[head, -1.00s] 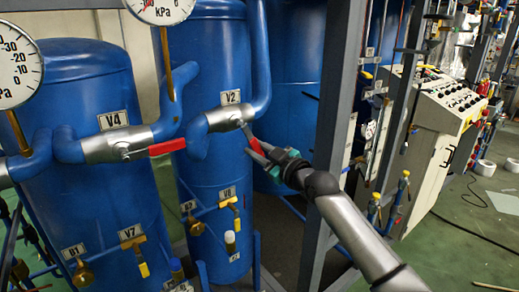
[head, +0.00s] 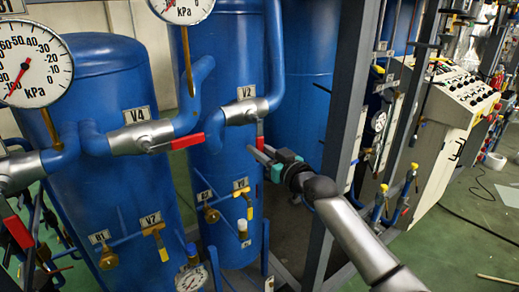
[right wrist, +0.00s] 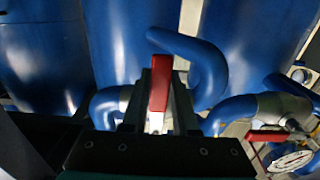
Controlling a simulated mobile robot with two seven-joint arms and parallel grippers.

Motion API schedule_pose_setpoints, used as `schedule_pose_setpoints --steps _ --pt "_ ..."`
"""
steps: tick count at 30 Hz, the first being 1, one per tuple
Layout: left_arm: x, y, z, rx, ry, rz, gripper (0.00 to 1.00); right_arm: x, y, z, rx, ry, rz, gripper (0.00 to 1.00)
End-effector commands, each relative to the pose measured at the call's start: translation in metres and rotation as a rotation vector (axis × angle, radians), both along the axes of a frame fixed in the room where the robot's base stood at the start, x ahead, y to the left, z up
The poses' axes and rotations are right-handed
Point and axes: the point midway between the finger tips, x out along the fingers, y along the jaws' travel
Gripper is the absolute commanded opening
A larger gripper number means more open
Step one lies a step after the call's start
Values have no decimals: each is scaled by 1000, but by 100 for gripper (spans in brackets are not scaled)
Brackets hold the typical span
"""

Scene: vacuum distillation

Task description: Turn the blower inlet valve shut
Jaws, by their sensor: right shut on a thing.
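The valve tagged V2 (head: 238,110) sits on a blue pipe in front of a tall blue tank, in the middle of the head view. Its red handle (head: 260,132) now hangs down, across the pipe. My right gripper (head: 258,152) reaches in from the right and is shut on this handle near its lower end. In the right wrist view the red handle (right wrist: 159,82) stands between the two fingers (right wrist: 160,108), and part of the valve body is hidden behind them. No tag naming the blower inlet is readable. My left gripper is not in view.
Valve V4 (head: 145,137) has a red handle (head: 187,141) lying along its pipe. Pressure gauges (head: 36,62) stand above the pipes. A grey frame post (head: 345,110) rises close to my right arm. A control panel (head: 445,125) stands at the right.

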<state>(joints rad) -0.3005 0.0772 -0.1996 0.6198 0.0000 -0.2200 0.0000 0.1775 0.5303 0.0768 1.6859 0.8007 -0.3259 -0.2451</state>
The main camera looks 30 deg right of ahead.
Motion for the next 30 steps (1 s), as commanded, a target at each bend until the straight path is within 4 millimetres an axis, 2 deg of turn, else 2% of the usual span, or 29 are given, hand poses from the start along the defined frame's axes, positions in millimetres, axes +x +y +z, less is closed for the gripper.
schedule_pose_setpoints --steps 8,9,17,25,30 --pt "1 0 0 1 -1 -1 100 0 2 -3 15 7 5 0" --pt "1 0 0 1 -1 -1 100 0 2 -3 15 7 5 28" --pt "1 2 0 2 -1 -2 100 0 2 -2 10 4 3 57" --pt "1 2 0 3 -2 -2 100 -1 1 -1 7 2 2 57" --pt "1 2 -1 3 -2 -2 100 -11 0 -2 5 2 2 57"
